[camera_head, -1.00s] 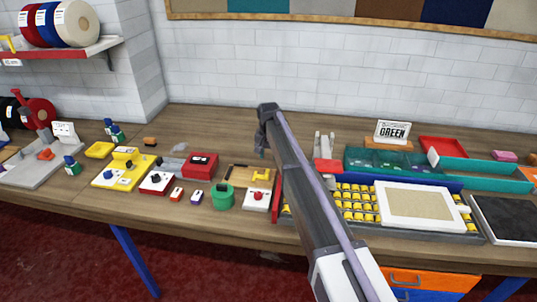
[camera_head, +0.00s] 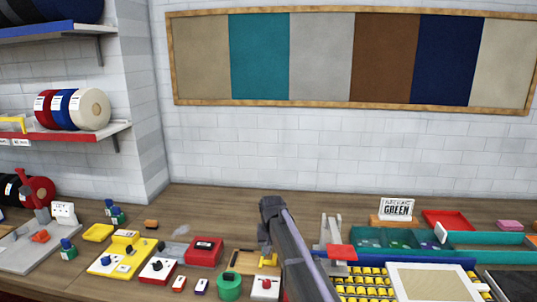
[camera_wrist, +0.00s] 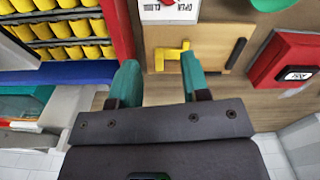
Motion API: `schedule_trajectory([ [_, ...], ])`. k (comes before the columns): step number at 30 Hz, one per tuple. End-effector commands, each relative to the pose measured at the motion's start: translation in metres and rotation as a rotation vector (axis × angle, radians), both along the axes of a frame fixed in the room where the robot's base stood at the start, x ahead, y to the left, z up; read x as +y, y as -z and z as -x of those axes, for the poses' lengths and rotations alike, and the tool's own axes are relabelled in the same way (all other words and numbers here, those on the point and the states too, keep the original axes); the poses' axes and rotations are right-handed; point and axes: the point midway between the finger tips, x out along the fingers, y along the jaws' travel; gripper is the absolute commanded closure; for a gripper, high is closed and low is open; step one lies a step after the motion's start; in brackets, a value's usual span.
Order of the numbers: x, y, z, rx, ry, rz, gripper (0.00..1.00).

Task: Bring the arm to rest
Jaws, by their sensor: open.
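My gripper (camera_wrist: 160,80) shows in the wrist view with its two teal fingers apart and nothing between them. Beyond the fingertips lies a wooden board (camera_wrist: 210,35) with a yellow bracket (camera_wrist: 172,53) and a dark strip on it. In the head view my arm reaches up from the bottom over the workbench (camera_head: 200,200), and its far end hangs near the middle, left of the grey upright stand (camera_head: 331,235). The fingers are hidden in that view.
A red box (camera_head: 205,250), a green round container (camera_head: 229,287) and a yellow block stand to the left. Right are a tray of yellow pieces (camera_head: 362,284), teal bins (camera_head: 460,241) and a GREEN sign (camera_head: 396,209). The bench strip along the wall is mostly clear.

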Motion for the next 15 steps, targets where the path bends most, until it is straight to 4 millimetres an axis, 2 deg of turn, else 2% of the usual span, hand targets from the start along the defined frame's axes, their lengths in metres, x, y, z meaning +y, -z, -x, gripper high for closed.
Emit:
schedule_trajectory([
  [1, -0.014, 0.0, 0.031, 0.0, -0.012, 0.0, 0.57],
  [2, -0.021, 0.0, 0.045, 0.0, -0.021, 0.0, 0.57],
  [5, -0.052, 0.001, 0.103, 0.0, -0.043, 0.0, 0.57],
  [8, -0.088, 0.001, 0.175, 0.0, -0.054, 0.0, 0.57],
  [9, -0.102, 0.001, 0.206, 0.0, -0.052, 0.0, 0.57],
  [12, -0.131, 0.002, 0.27, 0.0, -0.027, -0.001, 0.57],
  [15, -0.149, 0.002, 0.302, 0.0, 0.012, -0.001, 0.57],
])
